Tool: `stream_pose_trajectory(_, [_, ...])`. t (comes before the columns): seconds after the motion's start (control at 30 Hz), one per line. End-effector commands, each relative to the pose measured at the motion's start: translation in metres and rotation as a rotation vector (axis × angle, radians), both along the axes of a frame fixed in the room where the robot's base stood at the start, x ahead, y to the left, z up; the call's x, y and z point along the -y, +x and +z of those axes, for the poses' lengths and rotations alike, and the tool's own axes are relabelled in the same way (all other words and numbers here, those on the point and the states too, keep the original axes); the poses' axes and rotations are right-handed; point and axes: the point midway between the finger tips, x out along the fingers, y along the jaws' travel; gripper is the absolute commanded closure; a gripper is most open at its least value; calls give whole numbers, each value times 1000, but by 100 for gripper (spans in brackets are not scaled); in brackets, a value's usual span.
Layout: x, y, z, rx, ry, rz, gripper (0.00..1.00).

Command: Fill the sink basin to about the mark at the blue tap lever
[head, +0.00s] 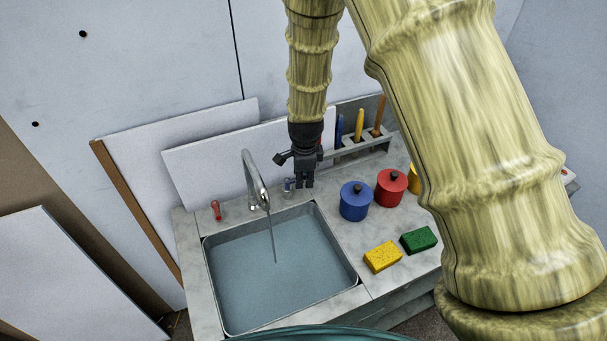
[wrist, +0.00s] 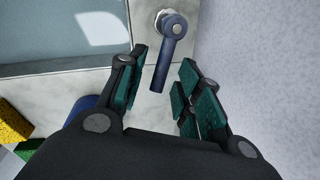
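The sink basin (head: 218,322) holds grey-blue water (head: 285,285), and a strip of bare wall shows above it. A thin stream runs from the curved spout (head: 253,178) into it. I cannot make out a level mark. The blue tap lever (head: 288,187) stands behind the basin, right of the spout; the red tap lever (head: 216,210) is to the left. My gripper (head: 304,183) is beside the blue lever, pointing down. In the wrist view, the blue lever (wrist: 168,65) reaches toward the gap between my open fingers (wrist: 157,88). Neither finger visibly touches it.
A blue pot (head: 355,203) and a red pot (head: 390,189) stand right of the basin. A yellow sponge (head: 382,257) and a green sponge (head: 418,240) lie in front of them. A rack (head: 360,148) with upright handles and leaning white boards (head: 225,165) are behind.

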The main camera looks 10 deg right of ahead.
Motion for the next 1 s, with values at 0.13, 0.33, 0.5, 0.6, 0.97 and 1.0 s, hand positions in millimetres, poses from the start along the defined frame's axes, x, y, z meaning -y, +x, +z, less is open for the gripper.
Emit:
stream_pose_trajectory(0.13, [0, 1, -5, 0, 0, -1, 65])
stream_pose_trajectory(0.33, [0, 1, -7, 1, 0, -1, 65])
stream_pose_trajectory(0.5, [0, 1, -7, 1, 0, -1, 73])
stream_pose_trajectory(0.6, [0, 1, -7, 0, 0, -1, 91])
stream_pose_trajectory(0.97, [4, 1, -7, 0, 1, 1, 100])
stream_pose_trajectory(1.0, [7, 1, -7, 1, 1, 2, 100])
